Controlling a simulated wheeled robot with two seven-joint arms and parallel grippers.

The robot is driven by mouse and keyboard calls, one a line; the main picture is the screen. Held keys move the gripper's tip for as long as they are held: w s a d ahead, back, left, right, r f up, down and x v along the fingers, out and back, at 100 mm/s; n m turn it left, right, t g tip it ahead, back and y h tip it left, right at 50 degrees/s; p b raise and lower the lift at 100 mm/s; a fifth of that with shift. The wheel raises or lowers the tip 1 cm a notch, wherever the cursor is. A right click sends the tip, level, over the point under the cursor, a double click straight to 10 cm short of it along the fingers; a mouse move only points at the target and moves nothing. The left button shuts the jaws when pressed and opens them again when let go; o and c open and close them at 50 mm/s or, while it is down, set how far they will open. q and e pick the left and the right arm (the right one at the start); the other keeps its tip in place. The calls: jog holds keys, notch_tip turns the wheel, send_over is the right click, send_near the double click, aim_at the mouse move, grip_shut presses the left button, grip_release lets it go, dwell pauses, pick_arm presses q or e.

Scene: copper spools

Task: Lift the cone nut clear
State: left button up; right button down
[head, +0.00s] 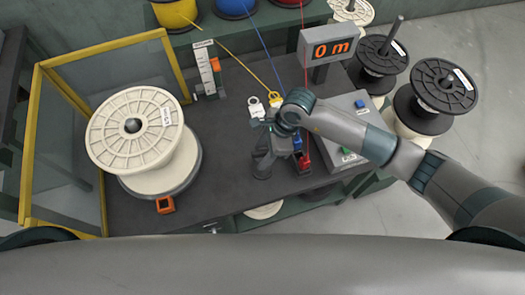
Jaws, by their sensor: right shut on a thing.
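My right gripper (262,168) points down over the middle of the dark bench. It is shut on a dark grey piece, most likely the cone nut, which blends with the fingers and is largely hidden by them. I cannot tell how far it is above the bench top. A large cream spool (108,148) stands on the bench at the left, apart from the gripper, with a short dark spindle end (132,125) showing at its centre. My left gripper is not in view.
A yellow-framed clear guard (110,45) stands behind and left of the spool. A counter display (331,50) reading 0 m, wire guides (257,107) and a grey control box (350,120) stand around my right arm.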

jog(key=shift+r, duration=0.2)
jog(key=shift+r+p, duration=1.6)
jog(key=shift+r, duration=1.55)
